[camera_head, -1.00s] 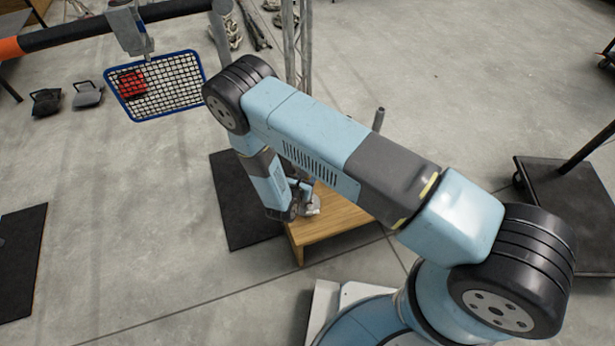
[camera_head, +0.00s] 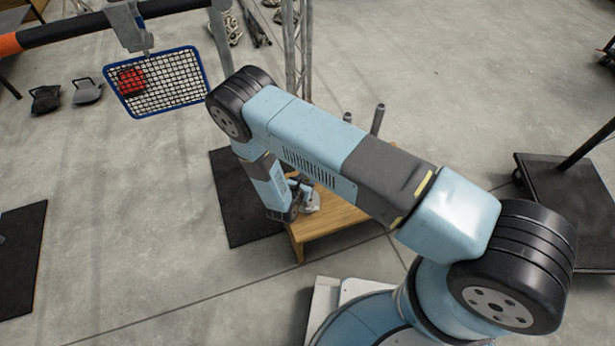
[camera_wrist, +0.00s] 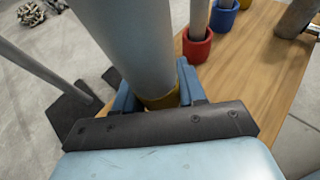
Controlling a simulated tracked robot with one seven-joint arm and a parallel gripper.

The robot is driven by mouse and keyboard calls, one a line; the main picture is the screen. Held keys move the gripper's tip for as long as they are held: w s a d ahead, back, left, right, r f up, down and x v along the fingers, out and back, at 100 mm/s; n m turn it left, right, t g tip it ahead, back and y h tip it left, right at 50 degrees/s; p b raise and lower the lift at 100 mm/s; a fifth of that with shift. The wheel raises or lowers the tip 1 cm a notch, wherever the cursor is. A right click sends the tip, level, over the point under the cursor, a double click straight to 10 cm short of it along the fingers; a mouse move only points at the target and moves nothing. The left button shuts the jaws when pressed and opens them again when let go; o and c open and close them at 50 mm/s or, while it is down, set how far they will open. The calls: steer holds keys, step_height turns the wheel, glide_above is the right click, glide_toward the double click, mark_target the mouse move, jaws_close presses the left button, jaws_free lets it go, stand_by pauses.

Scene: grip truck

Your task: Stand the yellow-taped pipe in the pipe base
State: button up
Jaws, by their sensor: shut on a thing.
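In the wrist view, a thick grey pipe (camera_wrist: 128,42) stands between my gripper's (camera_wrist: 157,92) blue fingers, which are shut on it. A yellow band (camera_wrist: 160,99) shows around its lower part, at the fingers. The pipe's bottom end is hidden behind the dark gripper body, so I cannot tell what it rests on. In the head view, my gripper end is low over the left part of the wooden table (camera_head: 335,215), mostly hidden by my arm. I cannot make out the yellow-taped pipe's base.
A red cup-like holder (camera_wrist: 196,47) and a blue one (camera_wrist: 223,18), each with a grey pipe in it, stand on the table to the right. A black mat (camera_head: 236,195) lies left of the table. A black wheeled base (camera_head: 560,205) stands at the right.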

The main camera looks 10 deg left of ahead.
steer(key=shift+f, duration=1)
steer(key=shift+f, duration=0.25)
stand_by(0.3)
steer(key=o, duration=1.3)
steer(key=shift+s, duration=0.1)
steer(key=v, duration=1.3)
steer(key=shift+s+a, duration=0.1)
steer(key=shift+s, duration=0.2)
